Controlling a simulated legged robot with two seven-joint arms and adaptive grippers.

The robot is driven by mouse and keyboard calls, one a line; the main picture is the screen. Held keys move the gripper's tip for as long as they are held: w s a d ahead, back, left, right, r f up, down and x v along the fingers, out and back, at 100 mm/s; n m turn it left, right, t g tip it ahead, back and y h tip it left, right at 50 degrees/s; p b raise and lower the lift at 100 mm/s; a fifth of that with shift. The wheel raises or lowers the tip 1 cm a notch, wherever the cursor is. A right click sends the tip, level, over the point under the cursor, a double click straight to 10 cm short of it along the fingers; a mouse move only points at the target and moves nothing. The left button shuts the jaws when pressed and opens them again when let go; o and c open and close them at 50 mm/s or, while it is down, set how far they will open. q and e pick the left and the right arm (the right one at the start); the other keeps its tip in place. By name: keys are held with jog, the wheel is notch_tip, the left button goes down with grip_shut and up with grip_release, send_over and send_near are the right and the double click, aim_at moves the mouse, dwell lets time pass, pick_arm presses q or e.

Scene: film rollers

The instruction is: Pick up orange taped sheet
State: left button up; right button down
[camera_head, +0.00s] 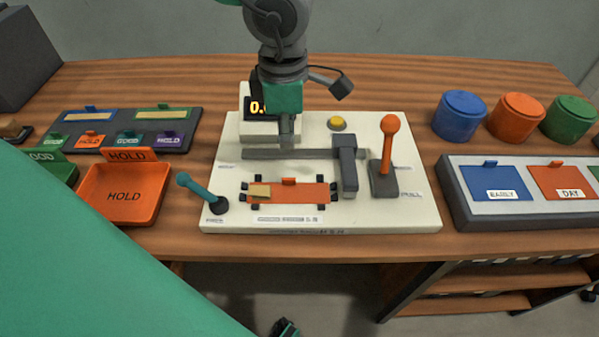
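The orange taped sheet (300,194) lies flat on the front of the cream machine (415,215), between small black holders. A tan strip of tape (260,190) covers its left end, and a small orange tab stands at its back edge. My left gripper (287,135) points down over the back part of the machine, behind the sheet and apart from it. It is seen nearly end-on, so its finger opening is unclear. No grip on the sheet shows. I cannot make out my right gripper.
A teal lever (200,192) and an orange-knobbed lever (388,150) flank the sheet; a dark upright block (346,165) stands near its right end. An orange HOLD tray (124,195) is left. Blue, orange and green round containers (516,116) stand at right.

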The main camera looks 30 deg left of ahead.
pick_arm(q)
jog(key=b, duration=0.2)
send_over(288, 178)
notch_tip(288, 178, down, 5)
jog(key=shift+w+a+f, duration=0.1)
jog(key=shift+w+f, duration=0.05)
jog(key=shift+f, duration=0.3)
jog(key=shift+d+f, duration=0.2)
jog(key=shift+f, duration=0.15)
notch_tip(288, 178, down, 5)
jog(key=shift+r+b, duration=0.15)
jog(key=shift+b, duration=0.95)
jog(key=shift+a+r, duration=0.1)
grip_shut()
